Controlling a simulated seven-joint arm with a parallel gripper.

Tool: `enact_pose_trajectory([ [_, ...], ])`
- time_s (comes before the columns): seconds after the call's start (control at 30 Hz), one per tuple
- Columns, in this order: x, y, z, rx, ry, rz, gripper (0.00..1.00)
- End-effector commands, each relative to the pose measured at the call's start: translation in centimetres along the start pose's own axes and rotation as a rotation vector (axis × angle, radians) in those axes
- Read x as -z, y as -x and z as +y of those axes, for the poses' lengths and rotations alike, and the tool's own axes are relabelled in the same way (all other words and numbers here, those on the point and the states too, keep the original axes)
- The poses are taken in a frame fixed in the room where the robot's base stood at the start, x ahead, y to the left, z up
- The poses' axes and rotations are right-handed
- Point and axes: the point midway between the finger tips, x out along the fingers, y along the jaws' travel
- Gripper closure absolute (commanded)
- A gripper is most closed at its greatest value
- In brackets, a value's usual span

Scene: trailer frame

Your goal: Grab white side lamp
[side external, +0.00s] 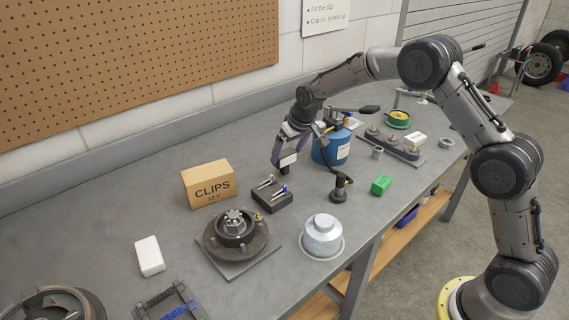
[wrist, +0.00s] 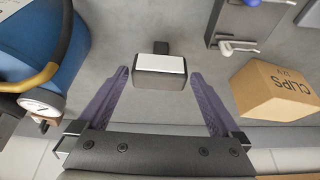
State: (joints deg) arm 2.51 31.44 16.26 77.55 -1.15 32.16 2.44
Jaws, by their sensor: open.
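The white side lamp, a small block with a white face and a dark stub, sits on the bench in the side external view (side external: 289,159). In the wrist view the lamp (wrist: 159,64) lies between the two purple fingertips, with a gap on either side. My gripper (side external: 280,161) is open and low over the bench around the lamp, pointing down; its fingers also show in the wrist view (wrist: 160,74). I see no finger touching the lamp. The fingers partly hide it in the side external view.
A cardboard CLIPS box (side external: 208,184) and a dark block with small levers (side external: 272,194) stand close by. A blue canister (side external: 331,148) with a gauge is close on the other side. A hub (side external: 235,232), silver canister (side external: 322,236) and white block (side external: 149,256) stand nearer the camera.

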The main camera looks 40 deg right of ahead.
Motion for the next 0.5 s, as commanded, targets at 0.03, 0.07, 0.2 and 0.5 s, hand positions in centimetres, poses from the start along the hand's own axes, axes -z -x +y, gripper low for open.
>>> enact_pose_trajectory([
  [0.03,-0.1,-0.6,0.0,0.000,0.000,-0.003,0.00],
  [0.07,-0.2,-1.0,0.0,0.000,0.000,-0.005,0.00],
  [0.2,-0.2,-3.1,0.1,0.000,0.000,-0.004,0.00],
  [0.5,-0.1,-5.0,0.1,0.000,0.000,-0.001,0.00],
])
